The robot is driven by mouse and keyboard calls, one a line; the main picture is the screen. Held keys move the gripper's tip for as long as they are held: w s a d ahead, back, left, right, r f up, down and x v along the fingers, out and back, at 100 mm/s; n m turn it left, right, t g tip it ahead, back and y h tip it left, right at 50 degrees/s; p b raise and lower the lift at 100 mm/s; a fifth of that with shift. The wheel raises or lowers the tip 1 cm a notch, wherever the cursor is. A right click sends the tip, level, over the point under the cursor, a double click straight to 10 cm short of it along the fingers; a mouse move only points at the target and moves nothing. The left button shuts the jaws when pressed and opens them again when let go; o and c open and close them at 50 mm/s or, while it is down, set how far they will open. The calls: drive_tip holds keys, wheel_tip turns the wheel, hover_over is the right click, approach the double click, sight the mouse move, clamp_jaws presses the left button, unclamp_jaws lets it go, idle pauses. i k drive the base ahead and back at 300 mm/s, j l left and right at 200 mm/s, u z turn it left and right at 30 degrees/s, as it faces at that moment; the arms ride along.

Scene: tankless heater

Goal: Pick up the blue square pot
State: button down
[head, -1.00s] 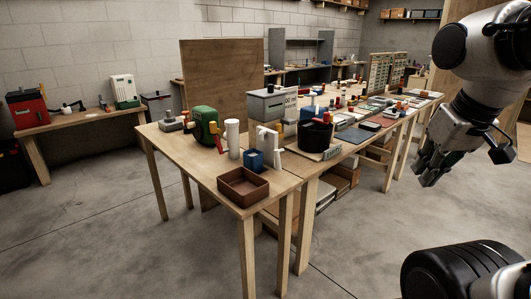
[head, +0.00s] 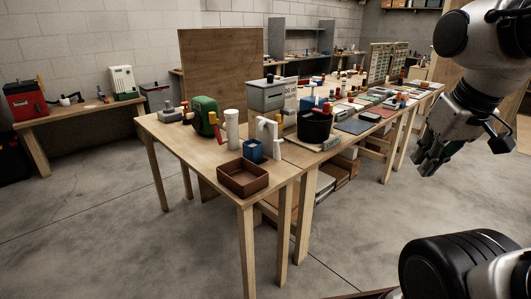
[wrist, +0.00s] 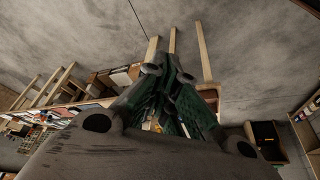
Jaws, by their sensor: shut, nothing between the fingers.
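The blue square pot (head: 253,151) stands on the near end of the wooden table (head: 180,147), just behind a brown open tray (head: 243,178). It is small in the head view, and I cannot make it out in the wrist view. My gripper (head: 427,165) hangs in the air at the right, well apart from the table and the pot. It is shut and empty. The wrist view shows its fingers (wrist: 168,95) close up, over the floor and table legs.
A white upright pipe piece (head: 268,136) stands right beside the pot. A white cylinder (head: 232,128), a green machine (head: 205,116) and a black pot (head: 314,124) are close by. A tall wooden board (head: 220,70) rises behind. The floor in front of the table is clear.

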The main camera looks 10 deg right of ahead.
sight(252, 148)
drive_tip(key=i+j, duration=0.35)
drive_tip(key=i, duration=0.2)
drive_tip(key=i+j, duration=0.4)
drive_tip(key=i, duration=0.15)
